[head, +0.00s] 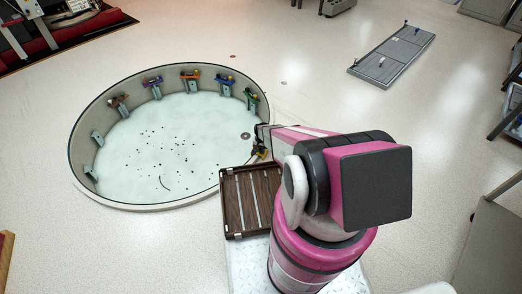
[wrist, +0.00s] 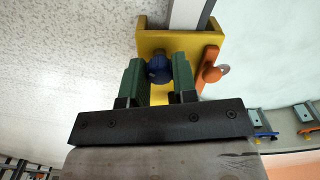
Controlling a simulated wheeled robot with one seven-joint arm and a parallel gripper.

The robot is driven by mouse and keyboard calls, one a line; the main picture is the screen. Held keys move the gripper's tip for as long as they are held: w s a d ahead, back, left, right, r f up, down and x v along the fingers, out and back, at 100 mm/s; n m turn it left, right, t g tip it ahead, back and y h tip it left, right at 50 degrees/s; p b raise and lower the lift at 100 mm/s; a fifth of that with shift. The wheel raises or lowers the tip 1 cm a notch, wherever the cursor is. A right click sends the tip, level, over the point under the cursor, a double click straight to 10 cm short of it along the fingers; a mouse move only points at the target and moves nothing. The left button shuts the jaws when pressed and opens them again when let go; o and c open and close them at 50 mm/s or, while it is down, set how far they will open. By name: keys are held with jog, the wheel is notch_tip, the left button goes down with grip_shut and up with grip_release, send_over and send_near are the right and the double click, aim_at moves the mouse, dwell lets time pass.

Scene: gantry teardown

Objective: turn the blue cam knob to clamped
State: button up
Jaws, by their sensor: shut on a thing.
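The blue cam knob (wrist: 159,66) sits on a yellow bracket (wrist: 148,40) in the wrist view. My gripper (wrist: 158,78) has its two green fingers on either side of the knob and is shut on it. Part of the knob is hidden between the fingers. I cannot read its clamped or unclamped position. An orange lever or knob (wrist: 210,70) is on the right part of the same bracket, just right of the right finger. In the head view my gripper (head: 262,151) is at the right rim of the round pit, and my arm hides most of the bracket.
The round pit (head: 165,150) has several brackets with coloured parts around its inner wall, including a green one (head: 252,97). A brown slatted tray (head: 229,206) is beside my arm. A grey panel (head: 393,57) lies on the floor at the back right.

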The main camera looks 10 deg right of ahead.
jog(key=m, duration=0.5)
jog(key=shift+m, duration=0.4)
jog(key=m, duration=0.5)
jog(key=shift+m, duration=0.3)
jog(key=o, duration=0.9)
notch_tip(320, 180, up, 11)
jog(key=shift+f, duration=0.1)
dwell(0.3)
